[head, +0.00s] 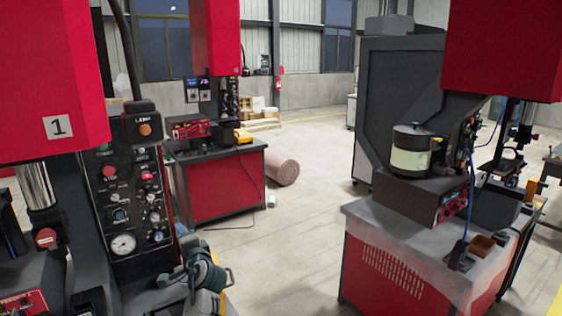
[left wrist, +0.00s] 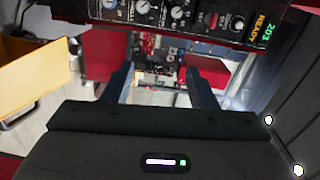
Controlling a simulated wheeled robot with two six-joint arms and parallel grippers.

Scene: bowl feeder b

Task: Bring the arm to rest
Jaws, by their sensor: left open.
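My left gripper (left wrist: 161,76) shows in the left wrist view, with its two dark fingers spread wide apart. Nothing is held between them. Beyond the fingers is a red-and-grey machine area, small and partly hidden by the gripper body. No gripper can be made out in the head view, and my right gripper shows in neither view.
A control panel (left wrist: 175,14) with gauges spans the wrist view's top; a yellow panel (left wrist: 38,72) is at left. In the head view, a gauge panel (head: 128,212) stands left and a bowl feeder (head: 410,150) right on a red cabinet (head: 385,272). Open floor (head: 290,235) lies between.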

